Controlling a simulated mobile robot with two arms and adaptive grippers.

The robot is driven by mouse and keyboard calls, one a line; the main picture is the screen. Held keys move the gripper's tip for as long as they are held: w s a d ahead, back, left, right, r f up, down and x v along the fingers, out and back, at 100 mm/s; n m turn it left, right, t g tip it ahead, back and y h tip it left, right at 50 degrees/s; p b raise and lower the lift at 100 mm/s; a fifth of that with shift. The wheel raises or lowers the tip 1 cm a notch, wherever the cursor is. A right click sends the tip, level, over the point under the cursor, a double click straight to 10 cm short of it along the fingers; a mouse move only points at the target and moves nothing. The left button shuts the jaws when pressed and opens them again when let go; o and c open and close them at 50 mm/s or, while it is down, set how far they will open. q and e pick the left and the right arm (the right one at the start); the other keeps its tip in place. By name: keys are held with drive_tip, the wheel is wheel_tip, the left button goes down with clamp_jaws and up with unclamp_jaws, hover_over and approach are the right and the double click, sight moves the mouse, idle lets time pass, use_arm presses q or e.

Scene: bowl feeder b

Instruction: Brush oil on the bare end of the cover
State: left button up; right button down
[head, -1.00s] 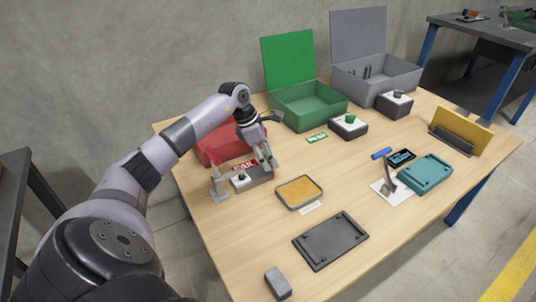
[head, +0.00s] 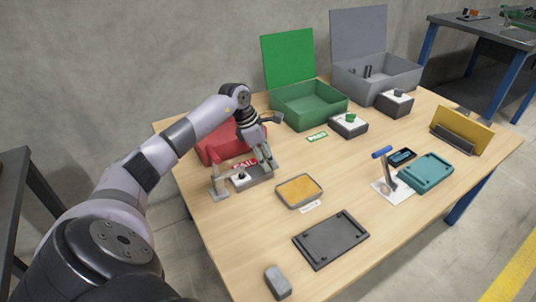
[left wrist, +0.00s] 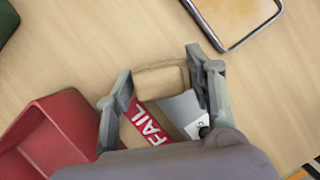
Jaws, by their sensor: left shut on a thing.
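My left gripper (head: 260,158) points down at the back left of the table, between the red bin and the FAIL box. In the left wrist view its fingers (left wrist: 160,88) are on either side of a tan block-like thing (left wrist: 160,80); I cannot tell for sure whether this is the brush. A shallow grey tray (head: 280,199) with an amber surface, perhaps the oil, lies to the right of the gripper. A teal part (head: 427,172) and a dark grey plate (head: 330,241) lie on the table; I cannot tell which is the cover. My right gripper is out of view.
The FAIL box (head: 258,177) with a black knob and a red bin (head: 212,150) stand close to the gripper. A green box (head: 308,108) and a grey box (head: 378,78) are at the back. A blue-topped stand (head: 383,153) rises beside the teal part.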

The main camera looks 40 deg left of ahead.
use_arm(q)
drive_tip(key=shift+f, duration=0.1)
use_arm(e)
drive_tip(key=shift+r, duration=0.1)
use_arm(q)
drive_tip(key=shift+s+a, duration=0.25)
drive_tip(key=shift+s, duration=0.55)
drive_tip(key=shift+s+a, duration=0.25)
drive_tip(key=shift+s, duration=0.7)
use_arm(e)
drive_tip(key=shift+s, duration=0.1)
